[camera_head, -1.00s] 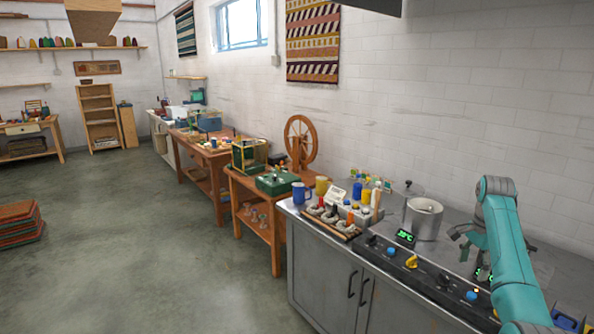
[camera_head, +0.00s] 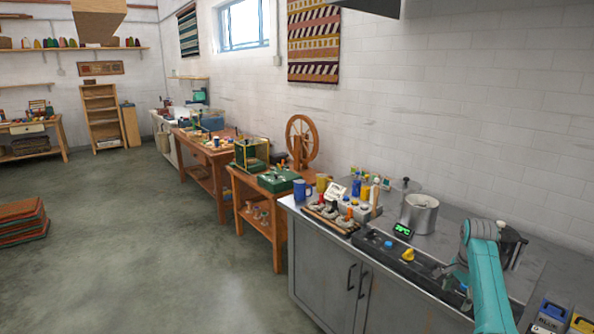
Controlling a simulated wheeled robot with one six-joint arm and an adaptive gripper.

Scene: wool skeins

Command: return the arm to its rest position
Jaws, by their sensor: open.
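My teal arm is at the lower right of the head view, over the metal counter (camera_head: 420,256). My gripper (camera_head: 449,272) is grey, small and partly hidden by the arm. It is open, low over the counter's front control strip, with nothing visible in it. It is apart from the grey pot (camera_head: 420,214), which stands behind it and to the left.
A dark-topped vessel (camera_head: 512,246) stands right of my arm, near labelled boxes (camera_head: 551,312). Floor is open at left.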

